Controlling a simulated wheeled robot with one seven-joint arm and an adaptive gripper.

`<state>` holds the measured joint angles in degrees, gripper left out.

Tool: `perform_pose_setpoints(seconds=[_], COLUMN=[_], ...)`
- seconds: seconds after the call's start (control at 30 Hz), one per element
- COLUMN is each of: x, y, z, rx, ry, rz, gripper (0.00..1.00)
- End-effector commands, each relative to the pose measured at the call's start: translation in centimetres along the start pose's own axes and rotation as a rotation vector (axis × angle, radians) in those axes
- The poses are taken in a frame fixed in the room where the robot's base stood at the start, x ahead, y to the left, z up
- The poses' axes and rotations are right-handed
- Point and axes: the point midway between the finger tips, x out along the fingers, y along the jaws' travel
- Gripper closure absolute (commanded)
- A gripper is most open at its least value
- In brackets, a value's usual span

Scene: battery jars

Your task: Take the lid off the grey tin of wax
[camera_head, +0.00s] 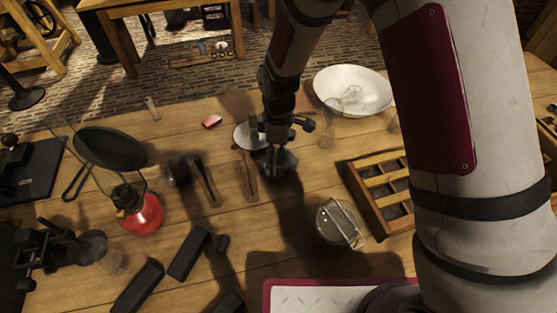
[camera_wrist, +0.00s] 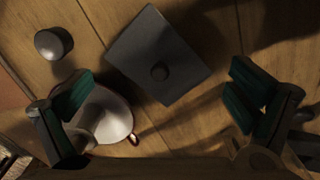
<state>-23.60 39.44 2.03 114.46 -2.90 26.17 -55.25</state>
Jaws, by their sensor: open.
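In the head view my gripper (camera_head: 286,126) points down over the tin.
In the head view, a wooden compartment tray (camera_head: 362,203), a round container (camera_head: 327,232) and a white bowl (camera_head: 334,76) stand to the right.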

Motion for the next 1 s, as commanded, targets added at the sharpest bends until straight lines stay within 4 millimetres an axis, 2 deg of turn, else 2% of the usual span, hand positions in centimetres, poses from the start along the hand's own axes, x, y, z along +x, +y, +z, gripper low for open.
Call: perform_pose_setpoints(seconds=[0.1,0.33,0.77,0.8,1.0], x=[0.80,0.88,0.88,0.88,0.91], y=[-0.01,0.02,0.02,0.02,0.00], z=[-0.03,-0.02,0.00,0.00,0.02], rx=[0.000,0.000,0.000,0.000,0.000], ry=[0.000,0.000,0.000,0.000,-0.001], rz=[0.000,0.001,0.000,0.000,0.000], gripper=[0.00,0.00,0.97,1.00,1.00])
